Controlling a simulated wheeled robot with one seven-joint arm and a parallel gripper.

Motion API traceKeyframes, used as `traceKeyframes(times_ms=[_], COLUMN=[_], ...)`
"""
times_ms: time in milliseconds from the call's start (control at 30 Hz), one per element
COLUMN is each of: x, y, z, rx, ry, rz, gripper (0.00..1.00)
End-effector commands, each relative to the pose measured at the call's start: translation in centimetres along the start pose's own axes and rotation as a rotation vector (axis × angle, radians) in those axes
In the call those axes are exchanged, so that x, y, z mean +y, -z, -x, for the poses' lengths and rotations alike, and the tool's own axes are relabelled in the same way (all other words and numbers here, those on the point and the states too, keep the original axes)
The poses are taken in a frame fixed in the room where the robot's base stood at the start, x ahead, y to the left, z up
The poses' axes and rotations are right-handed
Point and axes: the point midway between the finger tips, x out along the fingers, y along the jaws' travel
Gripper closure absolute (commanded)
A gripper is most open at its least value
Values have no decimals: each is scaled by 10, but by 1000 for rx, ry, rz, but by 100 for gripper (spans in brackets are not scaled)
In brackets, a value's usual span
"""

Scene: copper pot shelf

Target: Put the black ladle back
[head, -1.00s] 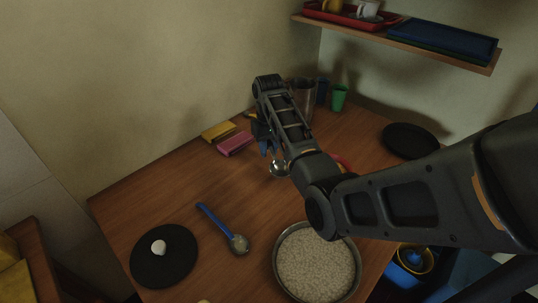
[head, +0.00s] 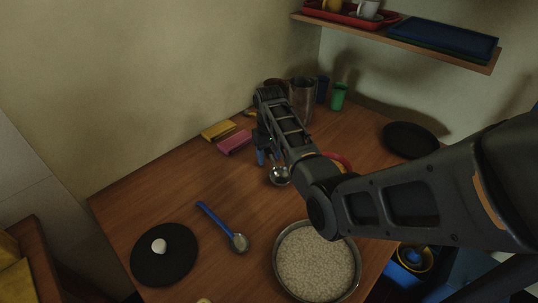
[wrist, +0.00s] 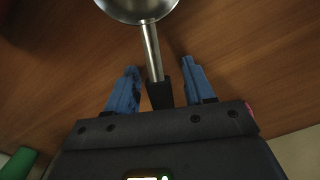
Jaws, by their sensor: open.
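The black ladle has a shiny metal bowl (head: 280,176) and a black handle. It also shows in the wrist view, where its metal neck (wrist: 152,50) runs down to the black handle (wrist: 160,94). My gripper (wrist: 158,80) is open, one blue finger on each side of the handle, with a visible gap on both sides. In the head view my gripper (head: 262,156) is low over the table, just left of the ladle's bowl. My forearm hides most of the handle there, and the handle's end is hidden in the wrist view.
A metal canister (head: 302,98) and a green cup (head: 339,96) stand at the back corner. A pink sponge (head: 235,142) lies left of my gripper. A shelf (head: 440,52) overhangs the right.

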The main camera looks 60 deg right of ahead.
Motion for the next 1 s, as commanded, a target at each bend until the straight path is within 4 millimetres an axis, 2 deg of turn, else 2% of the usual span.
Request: traceKeyframes(times_ms=[267, 367, 600, 800, 1000], x=[0, 0, -1, 0, 0], y=[1, 1, 2, 1, 0], z=[7, 21, 70, 104, 121], rx=[2, 4, 5, 3, 1], ry=[0, 0, 0, 0, 0], rz=[0, 0, 1, 0, -1], gripper=[47, 47, 47, 47, 47])
